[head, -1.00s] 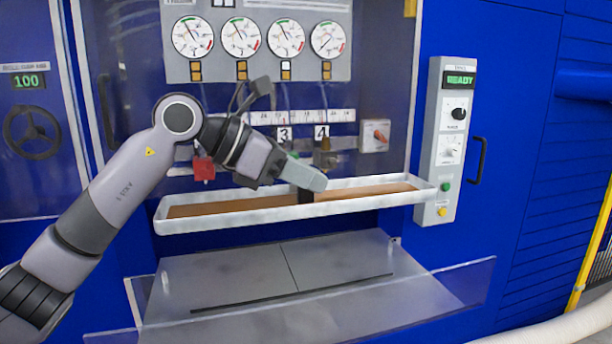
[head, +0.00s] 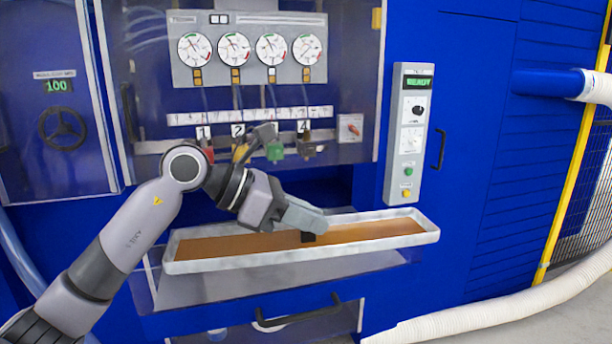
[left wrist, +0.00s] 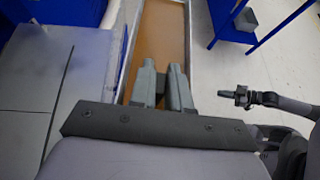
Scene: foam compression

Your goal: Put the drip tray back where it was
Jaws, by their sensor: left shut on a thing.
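The drip tray (head: 290,255) is a long, shallow pale trough with brown liquid in it. In the head view it hangs roughly level in front of the blue machine, its right end a little higher in the picture. My left gripper (head: 312,224) is shut on a dark part at the middle of the tray, which the fingers mostly hide. In the left wrist view the two fingers (left wrist: 161,72) are close together over the tray (left wrist: 163,35). My right gripper (left wrist: 241,97) shows small at the right of that view, away from the tray; its jaws are unclear.
Behind and above the tray are numbered valves (head: 275,150) and a gauge panel (head: 250,48). A grey shelf (head: 235,287) lies below it, with a dark handle (head: 300,314) lower down. A control box (head: 408,140) stands right. A white hose (head: 500,310) crosses the floor.

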